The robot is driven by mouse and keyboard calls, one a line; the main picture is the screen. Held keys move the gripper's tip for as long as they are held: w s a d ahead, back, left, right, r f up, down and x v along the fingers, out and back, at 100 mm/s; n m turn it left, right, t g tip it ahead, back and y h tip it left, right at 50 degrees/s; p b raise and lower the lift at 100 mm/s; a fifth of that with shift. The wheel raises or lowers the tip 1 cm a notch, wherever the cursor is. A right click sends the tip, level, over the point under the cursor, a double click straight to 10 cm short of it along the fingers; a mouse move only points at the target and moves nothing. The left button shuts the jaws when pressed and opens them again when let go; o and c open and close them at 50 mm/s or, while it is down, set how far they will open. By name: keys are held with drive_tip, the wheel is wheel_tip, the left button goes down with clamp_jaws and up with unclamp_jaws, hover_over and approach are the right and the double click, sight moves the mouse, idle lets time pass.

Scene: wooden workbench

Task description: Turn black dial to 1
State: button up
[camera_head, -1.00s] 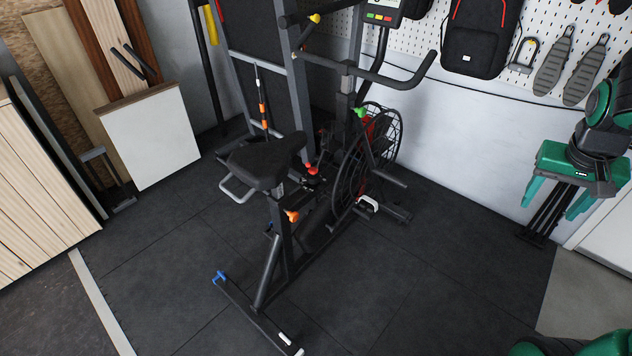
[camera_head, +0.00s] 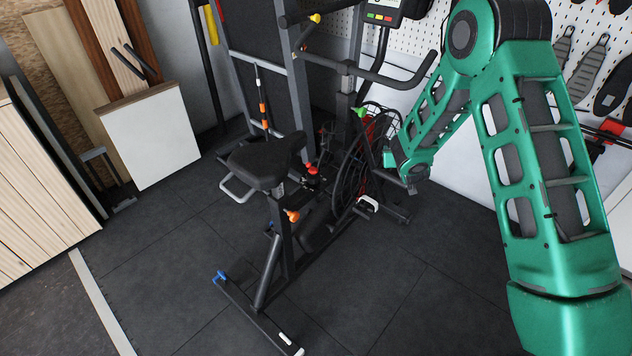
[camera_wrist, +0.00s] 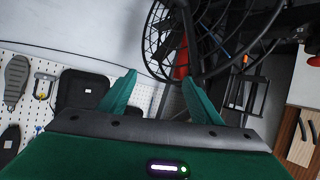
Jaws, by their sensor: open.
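The exercise bike stands mid-floor, with a black seat (camera_head: 265,160) and a caged fan wheel (camera_head: 352,182). I cannot make out a black dial in either view; small red, orange and green knobs show on the bike frame. My gripper (camera_wrist: 158,77) is open and empty in the wrist view, its two green fingers spread toward the wheel. The wheel cage (camera_wrist: 160,40) fills the top middle of that view, with a red part (camera_wrist: 181,60) seen between the fingers. In the head view, my gripper is near the wheel's right side, and its fingertips are hard to see.
A pegboard wall with tools and bags is behind the bike; a black bag (camera_wrist: 80,92) shows at left in the wrist view. A curved handlebar (camera_head: 400,82) juts out above the wheel. A white panel (camera_head: 150,135) leans at left.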

drive_tip(key=a+f+n+t+y, duration=0.1)
drive_tip(key=a+f+y, duration=0.1)
drive_tip(key=a+f, duration=0.5)
drive_tip(key=n+t+y, duration=0.2)
drive_tip(key=n+y, duration=0.2)
drive_tip(key=y, duration=0.3)
approach(316, 183)
drive_tip(key=w, duration=0.2)
drive_tip(key=x, duration=1)
drive_tip(key=shift+a, duration=0.5)
